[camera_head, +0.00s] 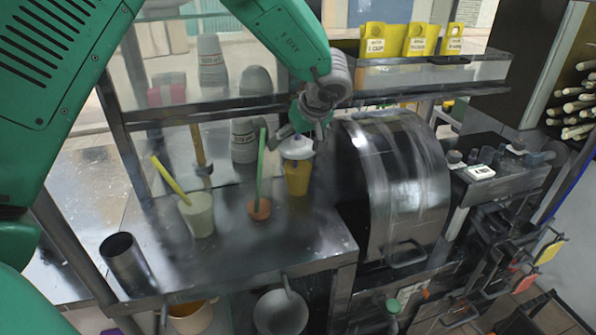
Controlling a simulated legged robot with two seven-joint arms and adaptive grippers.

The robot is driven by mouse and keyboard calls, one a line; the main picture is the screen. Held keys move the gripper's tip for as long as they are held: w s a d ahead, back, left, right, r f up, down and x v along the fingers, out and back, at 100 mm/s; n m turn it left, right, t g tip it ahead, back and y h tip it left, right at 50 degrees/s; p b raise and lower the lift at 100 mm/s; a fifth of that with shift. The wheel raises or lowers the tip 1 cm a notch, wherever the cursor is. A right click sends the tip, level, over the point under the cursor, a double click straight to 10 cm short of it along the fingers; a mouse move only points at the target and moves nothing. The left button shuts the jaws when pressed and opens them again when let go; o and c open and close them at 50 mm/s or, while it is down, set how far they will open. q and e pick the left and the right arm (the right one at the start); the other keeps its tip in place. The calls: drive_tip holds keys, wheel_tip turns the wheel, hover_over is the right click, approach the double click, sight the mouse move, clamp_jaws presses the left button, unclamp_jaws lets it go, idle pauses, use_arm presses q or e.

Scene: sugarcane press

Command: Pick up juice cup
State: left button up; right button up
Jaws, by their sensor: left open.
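A yellow cup with a white lid (297,178) stands upright at the back right of the metal counter, beside the press drum. My left gripper (309,126) comes down from above and is open just over the lid of this cup; its fingers partly overlap the lid, and I cannot tell if they touch. A pale cup with a yellow straw (199,215) stands on the counter to the left. A small orange cup with a green straw (259,208) stands between the two. My right gripper is not in view.
The rounded metal press drum (395,185) stands close on the right. A metal shelf (430,72) with yellow signs runs behind. An empty metal cylinder (128,263) sits at the counter's front left. The counter's front middle (250,255) is clear.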

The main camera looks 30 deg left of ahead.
use_arm(q)
drive_tip(key=shift+w+a+f, duration=0.15)
drive_tip(key=shift+w+f, duration=0.05)
drive_tip(key=shift+f, duration=0.2)
drive_tip(key=shift+s+r, duration=0.1)
drive_tip(key=shift+c, duration=0.8)
drive_tip(key=c, duration=1.7)
drive_tip(key=shift+c, duration=0.2)
drive_tip(key=shift+r, duration=0.1)
